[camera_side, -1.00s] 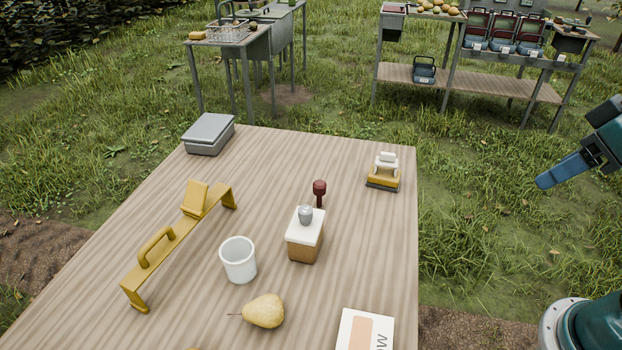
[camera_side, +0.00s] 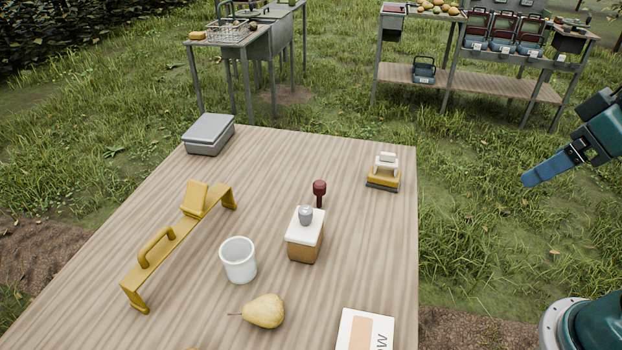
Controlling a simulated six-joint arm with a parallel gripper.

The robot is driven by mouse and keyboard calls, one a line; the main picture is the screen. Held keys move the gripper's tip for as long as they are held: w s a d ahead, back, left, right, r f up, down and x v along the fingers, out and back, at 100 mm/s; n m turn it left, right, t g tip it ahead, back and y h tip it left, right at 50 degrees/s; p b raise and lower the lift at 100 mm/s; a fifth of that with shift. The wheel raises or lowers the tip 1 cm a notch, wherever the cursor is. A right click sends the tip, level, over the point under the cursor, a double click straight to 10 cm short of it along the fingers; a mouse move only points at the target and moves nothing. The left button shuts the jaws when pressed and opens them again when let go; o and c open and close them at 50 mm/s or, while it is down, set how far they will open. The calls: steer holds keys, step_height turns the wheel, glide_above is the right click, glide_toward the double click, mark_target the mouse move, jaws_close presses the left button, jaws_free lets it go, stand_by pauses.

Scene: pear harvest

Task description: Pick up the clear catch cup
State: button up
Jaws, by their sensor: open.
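The clear catch cup (camera_side: 238,261) stands upright on the wooden table, left of the middle of the picture. It looks whitish and translucent, with its open mouth up, and it appears empty. My gripper (camera_side: 527,180) is at the right edge of the picture, over the grass beyond the table's right side. It is open, far from the cup, and its blue fingers point left. The two fingers overlap in this view, so the gap between them is hard to see.
A brown box with a white top (camera_side: 305,238) and a dark red knob (camera_side: 319,188) stand right of the cup. A pear (camera_side: 264,311) lies in front. A yellow handled frame (camera_side: 175,240) stands left. A yellow-white device (camera_side: 384,172), grey box (camera_side: 209,134) and printed card (camera_side: 364,331) are near the edges.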

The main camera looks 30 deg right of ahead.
steer(key=w+a+n+y, duration=0.15)
steer(key=w+a, duration=0.35)
steer(key=w, duration=0.5)
steer(key=n+y, duration=0.2)
steer(key=n, duration=0.3)
glide_above(238, 255)
steer(key=s, duration=0.5)
steer(key=shift+g, duration=0.3)
steer(key=shift+d+f, duration=0.15)
steer(key=shift+f, duration=4.25)
steer(key=shift+d+f, duration=0.15)
steer(key=shift+f, duration=4.3)
steer(key=shift+d+f, duration=0.15)
steer(key=shift+f, duration=4.25)
steer(key=shift+w+f, duration=0.1)
steer(key=shift+f, duration=0.05)
steer(key=shift+x, duration=2.4)
